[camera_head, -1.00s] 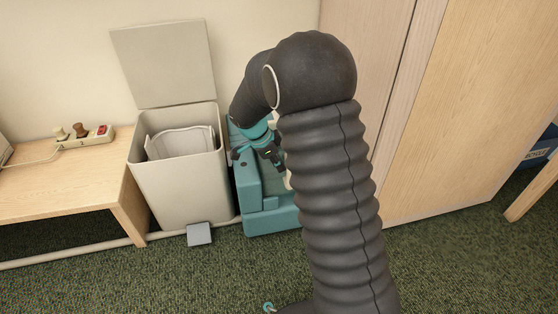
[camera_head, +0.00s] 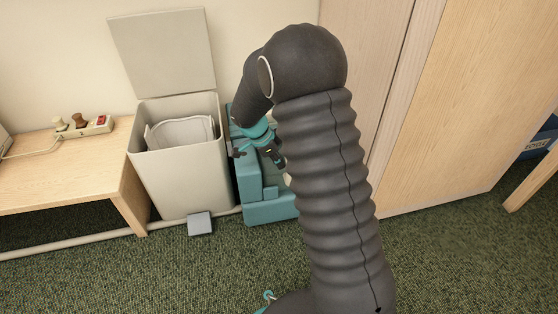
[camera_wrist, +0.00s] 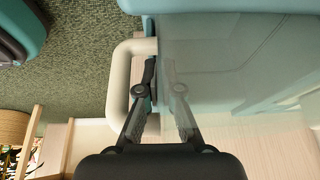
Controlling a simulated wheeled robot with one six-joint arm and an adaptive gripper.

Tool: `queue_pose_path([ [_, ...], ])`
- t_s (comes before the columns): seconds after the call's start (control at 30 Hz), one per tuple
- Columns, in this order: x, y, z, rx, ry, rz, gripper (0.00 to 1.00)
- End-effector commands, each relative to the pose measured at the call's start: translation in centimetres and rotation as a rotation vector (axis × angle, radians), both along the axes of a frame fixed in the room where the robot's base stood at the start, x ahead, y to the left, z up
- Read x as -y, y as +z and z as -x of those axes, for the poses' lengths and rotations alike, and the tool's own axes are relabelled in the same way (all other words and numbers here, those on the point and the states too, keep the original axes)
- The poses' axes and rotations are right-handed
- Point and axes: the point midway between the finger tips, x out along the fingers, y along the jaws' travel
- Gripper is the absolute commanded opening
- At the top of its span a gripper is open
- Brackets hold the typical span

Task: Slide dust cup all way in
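A teal appliance (camera_head: 268,212) stands on the carpet between the bin and the wooden cabinet. In the wrist view a clear, see-through dust cup (camera_wrist: 235,65) fills the right side, and a cream loop handle (camera_wrist: 117,85) sticks out on its left. My gripper (camera_wrist: 161,75) is beside the cup wall, inside the handle's span.
A beige bin (camera_head: 180,178) with a raised lid (camera_head: 163,52) stands close on the left, its grey pedal (camera_head: 200,222) in front. A low wooden table (camera_head: 62,185) is farther left. The wooden cabinet (camera_head: 465,110) stands on the right. Green carpet (camera_head: 170,275) is open in front.

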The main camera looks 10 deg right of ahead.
Motion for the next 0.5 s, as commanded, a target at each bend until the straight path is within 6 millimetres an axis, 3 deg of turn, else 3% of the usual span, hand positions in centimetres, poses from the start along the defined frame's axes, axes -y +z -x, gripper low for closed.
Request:
queue_pose_path([
  [0.5,0.01,-0.35,-0.01,0.0,0.0,0.0,0.0],
])
